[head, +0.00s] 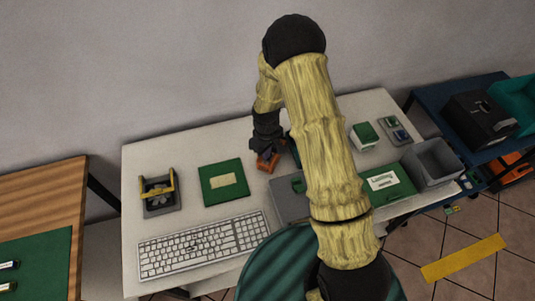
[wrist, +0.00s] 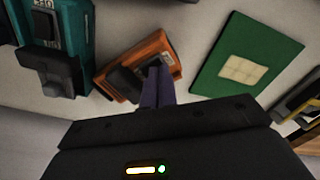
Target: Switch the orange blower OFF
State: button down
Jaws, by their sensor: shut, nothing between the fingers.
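The orange blower (head: 263,167) sits near the back middle of the white table, partly hidden by my gripper (head: 268,150) in the head view. In the wrist view the orange blower (wrist: 160,45) is a box with a dark rocker-like part (wrist: 126,82) on its face. My gripper (wrist: 157,72) is shut and empty, its fingertips over the blower beside that dark part. I cannot tell whether they touch it. The switch position cannot be read.
A teal device (wrist: 73,22) with a black switch stands beside the blower. A green board (head: 210,190), a keyboard (head: 200,243) and a grey device with a yellow handle (head: 160,192) lie to the left. A grey bin (head: 435,165) stands at right.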

jog(key=shift+r+p, duration=1.85)
jog(key=shift+r, duration=1.2)
jog(key=s+d+r+m+t, duration=0.1)
jog(key=s+d+r+m, duration=0.3)
jog(key=s+r, duration=0.4)
jog(key=s+d+r+m+t, duration=0.1)
jog(key=s+d+r+m, duration=0.3)
jog(key=r, duration=0.9)
jog(key=s+d, duration=0.2)
jog(key=s, duration=0.2)
jog(key=shift+s+d+t, duration=0.15)
jog(key=shift+t, duration=0.15)
